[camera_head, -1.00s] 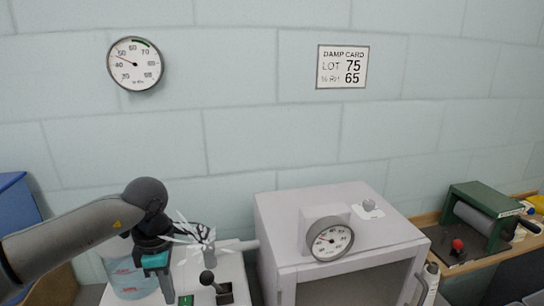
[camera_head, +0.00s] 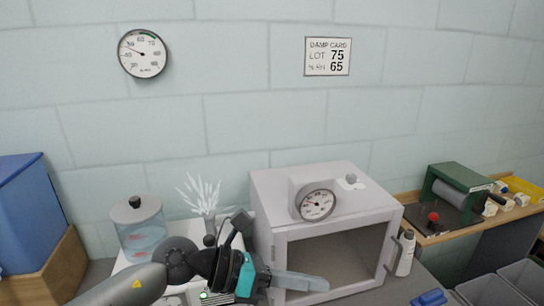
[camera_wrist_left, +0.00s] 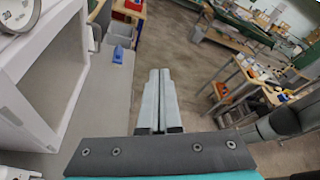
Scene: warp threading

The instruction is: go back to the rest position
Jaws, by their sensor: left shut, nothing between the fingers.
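My left gripper (camera_head: 300,281) is in front of the white cabinet (camera_head: 262,205), its fingers pointing right across the lower part of the open front. In the left wrist view its two grey fingers (camera_wrist_left: 158,100) lie together with nothing between them. The cabinet has a dial on its top front edge and an empty-looking inside. In the left wrist view the cabinet (camera_wrist_left: 60,75) stands to the left of the fingers, apart from them. My right gripper is not in view.
A jar (camera_head: 138,228) with a black knob and a white spray of strands (camera_head: 203,192) stand left of the cabinet. A white bottle (camera_head: 405,254) stands at its right. A blue object (camera_head: 428,298) lies at the lower right. A green roller device (camera_head: 457,195) sits on the right bench.

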